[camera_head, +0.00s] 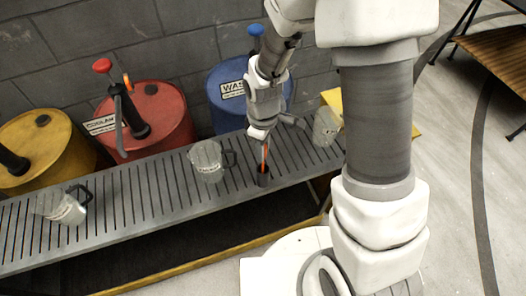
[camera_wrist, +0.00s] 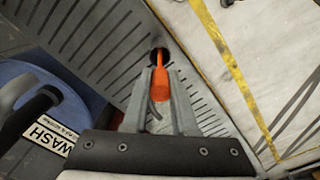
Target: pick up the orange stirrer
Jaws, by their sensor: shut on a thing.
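My gripper is shut on the stirrer.
A clear jug (camera_head: 207,160) stands left of the cup, another jug (camera_head: 64,207) lies farther left, and a clear container (camera_head: 326,126) stands to the right. Yellow (camera_head: 38,150), red (camera_head: 160,118) and blue (camera_head: 228,98) drums stand behind the slatted bench (camera_head: 135,205).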

